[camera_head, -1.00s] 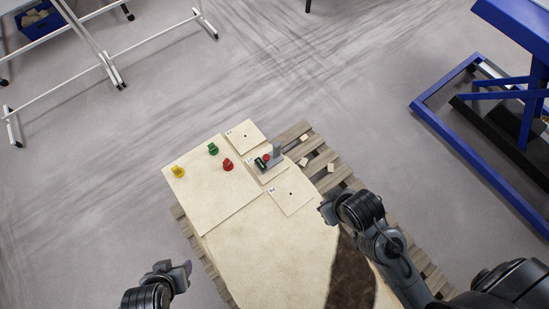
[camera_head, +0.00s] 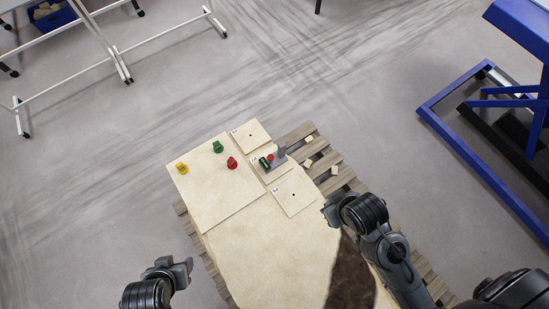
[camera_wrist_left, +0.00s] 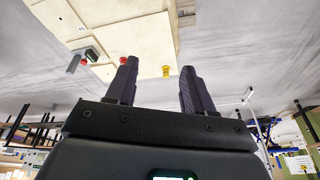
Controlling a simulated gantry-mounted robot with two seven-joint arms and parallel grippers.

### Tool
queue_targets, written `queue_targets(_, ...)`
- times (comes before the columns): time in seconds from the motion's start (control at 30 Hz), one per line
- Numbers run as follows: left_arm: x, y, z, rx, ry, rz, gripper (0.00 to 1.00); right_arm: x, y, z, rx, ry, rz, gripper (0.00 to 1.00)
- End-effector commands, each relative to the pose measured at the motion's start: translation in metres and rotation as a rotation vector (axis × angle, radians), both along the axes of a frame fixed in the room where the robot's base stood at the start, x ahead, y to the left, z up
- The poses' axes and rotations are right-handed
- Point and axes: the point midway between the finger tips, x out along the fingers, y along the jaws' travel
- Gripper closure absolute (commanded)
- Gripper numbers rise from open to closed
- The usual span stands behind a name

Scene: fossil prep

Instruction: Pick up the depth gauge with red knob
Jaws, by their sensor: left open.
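The depth gauge (camera_head: 281,153), a grey upright piece with a dark-green part and a red knob (camera_head: 270,157), sits on the middle of three small pale plates at the board's right side. It also shows in the left wrist view (camera_wrist_left: 74,63), upper left, beyond and left of the fingers. My left gripper (camera_head: 187,266) is open and empty, near the table's lower left edge, well apart from the gauge. Its two dark fingers show in the left wrist view (camera_wrist_left: 158,82). My right gripper (camera_head: 328,208) is by the table's right side; its jaw opening is unclear.
A yellow piece (camera_head: 182,168), a green piece (camera_head: 218,147) and a red piece (camera_head: 232,162) stand on the pale board (camera_head: 210,200). Small plates with holes (camera_head: 293,204) flank the gauge. Loose light blocks lie on the slatted pallet (camera_head: 322,158).

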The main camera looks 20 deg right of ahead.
Motion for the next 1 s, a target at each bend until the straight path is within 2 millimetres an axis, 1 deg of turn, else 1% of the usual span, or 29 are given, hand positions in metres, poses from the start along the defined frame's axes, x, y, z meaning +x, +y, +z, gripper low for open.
queue_targets(0.33, 0.000, 0.000, 0.000, -0.002, -0.001, 0.002, 0.48, 0.000, 0.000, 0.000, 0.001, 0.000, 0.000, 1.00)
queue_targets(0.37, 0.000, 0.000, 0.000, -0.002, -0.001, 0.003, 0.51, 0.000, 0.000, 0.000, 0.001, 0.000, 0.000, 1.00)
queue_targets(0.4, 0.000, -0.001, 0.000, -0.003, -0.001, 0.003, 0.57, 0.000, 0.000, 0.000, 0.001, 0.000, 0.000, 1.00)
queue_targets(0.47, 0.000, -0.001, 0.000, -0.006, 0.000, 0.004, 0.66, 0.000, 0.000, 0.000, 0.000, 0.001, 0.001, 1.00)
queue_targets(0.5, 0.000, -0.002, 0.000, -0.007, -0.001, 0.005, 0.68, 0.000, 0.000, 0.000, -0.002, 0.001, 0.002, 1.00)
queue_targets(0.77, 0.001, -0.002, 0.001, -0.010, -0.003, 0.009, 0.68, 0.000, -0.002, 0.000, -0.009, 0.001, 0.007, 1.00)
queue_targets(0.87, 0.002, -0.002, 0.001, -0.020, -0.005, 0.043, 0.68, 0.000, -0.002, -0.001, -0.010, 0.001, 0.006, 1.00)
queue_targets(0.97, 0.012, -0.004, 0.005, -0.061, -0.062, 0.124, 0.68, 0.000, -0.002, -0.001, -0.010, 0.001, 0.006, 1.00)
queue_targets(1.0, 0.020, -0.007, 0.008, -0.089, -0.106, 0.162, 0.68, 0.000, -0.002, -0.001, -0.010, 0.001, 0.006, 1.00)
